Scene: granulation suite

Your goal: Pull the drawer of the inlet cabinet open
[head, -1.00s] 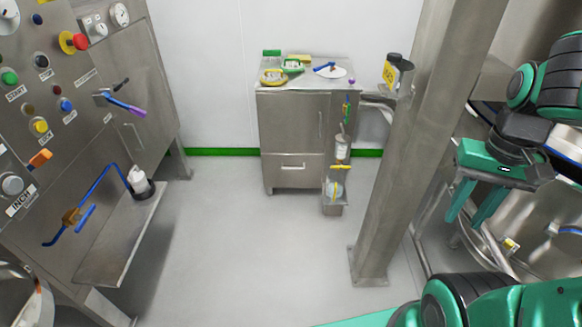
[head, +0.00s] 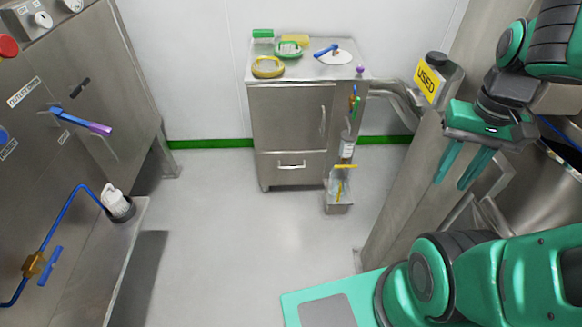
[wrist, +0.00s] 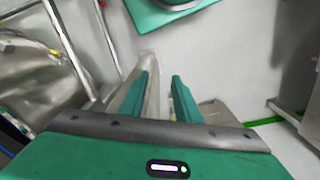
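The inlet cabinet (head: 268,127) is a grey steel cabinet against the back wall in the head view. Its drawer (head: 291,168) is the lower front panel, with a light horizontal bar handle (head: 291,165), and it looks shut. An upper door with a vertical handle (head: 322,121) is above it, also shut. My gripper (head: 462,182) is at the right of the head view, well apart from the cabinet and nearer to me. Its two green fingers point down with a gap between them and nothing in it. The wrist view shows the same empty gap (wrist: 160,95).
A steel post (head: 395,205) stands between my gripper and the cabinet. A bin (head: 338,190) with bottle and tools hangs at the cabinet's right side. Several small items lie on top. A control panel with a ledge (head: 130,240) is at left. The floor (head: 235,225) before the cabinet is clear.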

